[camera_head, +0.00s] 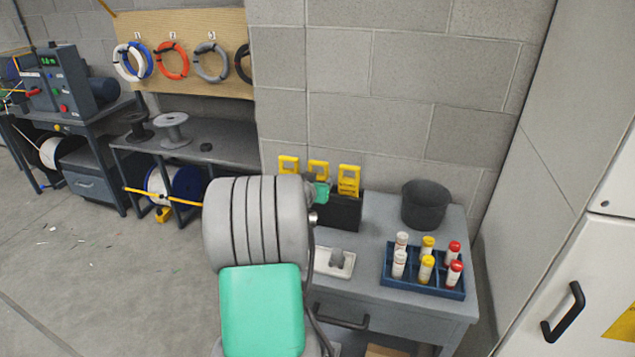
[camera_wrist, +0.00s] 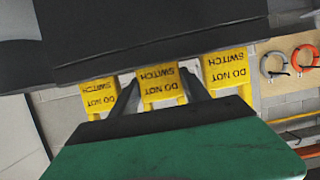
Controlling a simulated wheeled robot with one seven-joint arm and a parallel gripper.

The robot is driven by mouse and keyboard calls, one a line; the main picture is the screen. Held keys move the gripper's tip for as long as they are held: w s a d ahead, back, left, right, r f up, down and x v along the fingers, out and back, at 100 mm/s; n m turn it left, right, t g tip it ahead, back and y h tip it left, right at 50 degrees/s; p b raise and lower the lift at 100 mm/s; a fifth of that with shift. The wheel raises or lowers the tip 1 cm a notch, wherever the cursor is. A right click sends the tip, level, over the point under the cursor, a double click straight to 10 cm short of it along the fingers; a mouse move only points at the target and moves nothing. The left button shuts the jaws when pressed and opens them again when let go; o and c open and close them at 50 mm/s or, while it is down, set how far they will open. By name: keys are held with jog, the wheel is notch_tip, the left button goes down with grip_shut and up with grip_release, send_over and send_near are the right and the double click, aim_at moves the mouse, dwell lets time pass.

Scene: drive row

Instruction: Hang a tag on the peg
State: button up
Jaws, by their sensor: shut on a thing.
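Three yellow tags with black lettering stand in a row at a black holder (camera_head: 343,213) against the block wall: a left tag (camera_head: 288,164), a middle tag (camera_head: 318,168) and a right tag (camera_head: 348,183). In the wrist view they appear upside down. My gripper (camera_wrist: 160,92) is shut on the middle yellow tag (camera_wrist: 157,78), with one dark finger at each side of it. The tag is still in line with the others; I cannot tell whether it is lifted. My arm hides part of the holder in the head view. I cannot make out the peg.
On the grey bench (camera_head: 376,278) are a blue rack (camera_head: 424,279) of capped tubes, a dark bucket (camera_head: 425,205) and a white tray (camera_head: 334,262). A white cabinet (camera_head: 610,265) stands at right. A board (camera_head: 190,62) with cable coils hangs at left. Floor at left is open.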

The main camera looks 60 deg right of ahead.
jog(key=shift+r, duration=0.1)
jog(key=shift+r+p, duration=0.75)
jog(key=shift+r, duration=1.5)
jog(key=shift+a, duration=0.1)
jog(key=b+v, duration=0.1)
jog(key=v, duration=0.7)
jog(key=shift+f, duration=0.45)
jog(key=shift+a, duration=0.15)
